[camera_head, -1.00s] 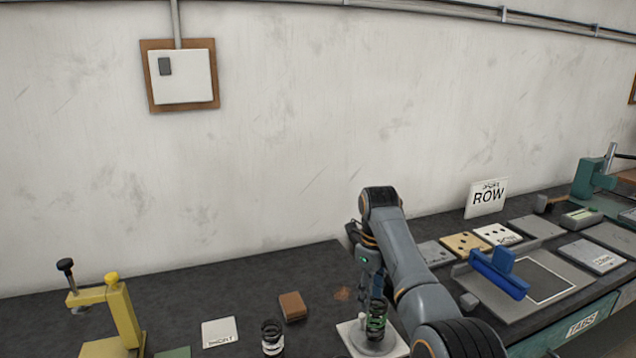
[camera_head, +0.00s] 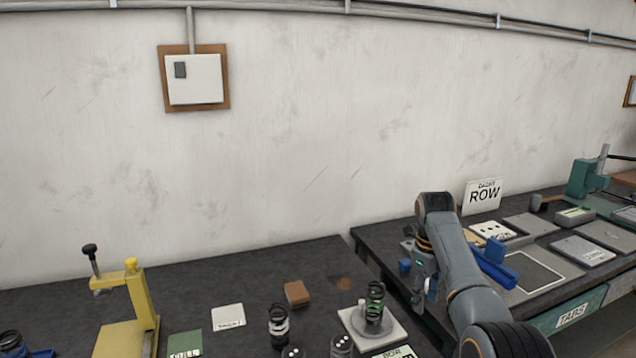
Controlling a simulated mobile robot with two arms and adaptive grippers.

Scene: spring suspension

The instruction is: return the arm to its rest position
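My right arm comes in from the lower right, and its gripper (camera_head: 421,298) points down over the gap between the two benches. The gripper is small and partly dark, so its finger opening cannot be made out. It is apart from the spring with a green band (camera_head: 375,306), which stands upright on a round grey disc on a white plate (camera_head: 398,337) to its left. My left gripper is not in view.
A black-and-white spring (camera_head: 278,326), a brown block (camera_head: 297,293) and a yellow press (camera_head: 140,305) stand on the left bench. A blue tool (camera_head: 492,262) and several plates lie on the right bench, close to my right arm.

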